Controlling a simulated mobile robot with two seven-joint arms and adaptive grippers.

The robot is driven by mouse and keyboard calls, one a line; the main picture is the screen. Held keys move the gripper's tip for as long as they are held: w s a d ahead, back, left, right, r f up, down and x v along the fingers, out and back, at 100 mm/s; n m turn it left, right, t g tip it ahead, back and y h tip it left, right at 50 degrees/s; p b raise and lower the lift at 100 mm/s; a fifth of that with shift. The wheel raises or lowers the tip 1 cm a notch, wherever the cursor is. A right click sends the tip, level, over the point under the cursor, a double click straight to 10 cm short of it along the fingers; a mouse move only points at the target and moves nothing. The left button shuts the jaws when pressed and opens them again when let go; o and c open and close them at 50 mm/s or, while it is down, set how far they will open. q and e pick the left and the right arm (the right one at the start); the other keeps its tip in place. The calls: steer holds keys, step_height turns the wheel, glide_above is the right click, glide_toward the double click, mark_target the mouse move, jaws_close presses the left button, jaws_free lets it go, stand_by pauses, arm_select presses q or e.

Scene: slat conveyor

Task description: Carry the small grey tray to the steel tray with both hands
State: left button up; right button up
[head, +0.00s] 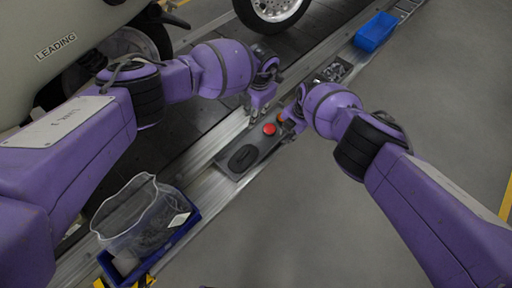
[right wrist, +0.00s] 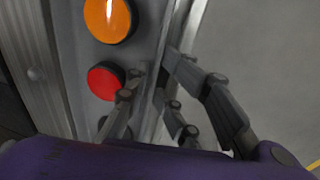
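The small grey tray (head: 223,166) seems to be the narrow flat piece on the metal rail, with a dark oval object (head: 242,158), a red round piece (head: 269,129) and an orange one (head: 281,116) on it. In the right wrist view the red (right wrist: 105,81) and orange (right wrist: 110,18) pieces show close up. My right gripper (right wrist: 153,68) has its fingers on either side of a raised grey edge; contact is unclear. My left gripper (head: 260,113) points down at the tray's far left side. A metallic tray with small parts (head: 333,71), possibly the steel tray, lies farther along.
A blue bin (head: 375,32) stands at the far end of the rail. A blue crate (head: 189,226) with a clear bag (head: 140,217) is at the near end. A car body (head: 60,35) and wheel (head: 272,12) are on the conveyor side. The grey floor at right is clear.

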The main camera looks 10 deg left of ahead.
steer(key=shift+o, duration=0.7)
steer(key=shift+d, duration=0.15)
steer(key=o, duration=0.8)
steer(key=shift+f, duration=0.1)
steer(key=shift+c, duration=0.2)
steer(key=shift+r, duration=0.25)
